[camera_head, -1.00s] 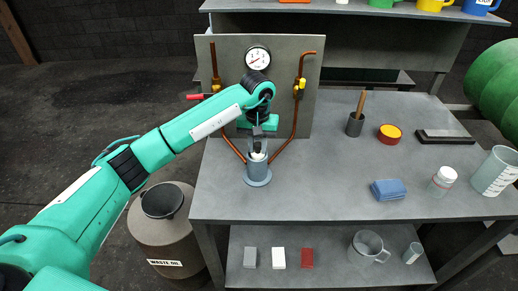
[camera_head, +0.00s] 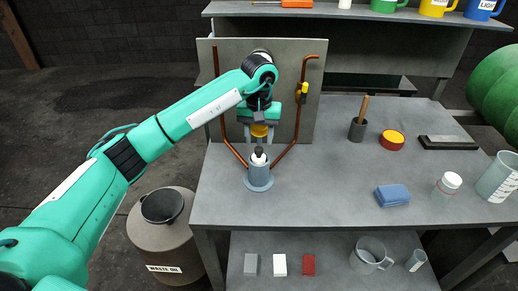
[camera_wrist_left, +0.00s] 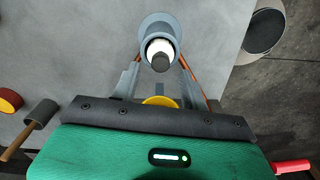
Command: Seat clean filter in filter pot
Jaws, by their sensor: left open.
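The filter pot (camera_head: 258,181) is a blue-grey cup on a round flange, standing on the bench in front of the grey panel. A white filter (camera_head: 258,159) with a dark top stands upright in its mouth, its upper part showing above the rim. In the left wrist view, the filter (camera_wrist_left: 159,47) sits inside the ring of the pot (camera_wrist_left: 158,19). How deep it sits is hidden. My left gripper (camera_head: 259,138) is open and empty above and behind the filter, apart from it. Its fingers also show in the left wrist view (camera_wrist_left: 160,68). My right gripper is not in view.
The panel (camera_head: 312,125) carries copper pipes and a yellow valve handle (camera_head: 304,88). A yellow round part (camera_head: 259,131) shows between my fingers. The bench beside the pot is clear.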

